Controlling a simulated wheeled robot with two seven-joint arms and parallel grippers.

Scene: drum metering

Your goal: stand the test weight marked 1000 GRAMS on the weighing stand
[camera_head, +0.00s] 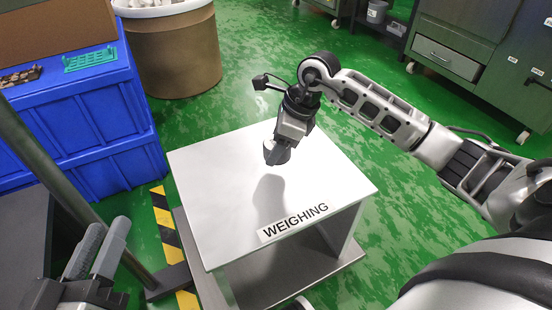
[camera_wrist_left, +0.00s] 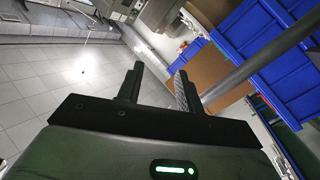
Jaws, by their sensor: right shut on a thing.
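The weighing stand (camera_head: 225,215) is a white table with a WEIGHING label along its front edge, in the middle of the head view. My right gripper (camera_head: 279,147) points down over the stand's top and is shut on a small grey thing, probably the test weight (camera_head: 276,157). The fingers hide much of it, and no marking can be read. A shadow lies on the top below it; I cannot tell whether it touches the surface. My left gripper (camera_head: 97,248) is at the lower left, off the stand, open and empty; its parted fingers show in the left wrist view (camera_wrist_left: 157,88).
Blue crates (camera_head: 90,120) with a cardboard box and a green rack on top stand at the left. A brown drum (camera_head: 178,55) is behind. The rest of the stand's top is clear.

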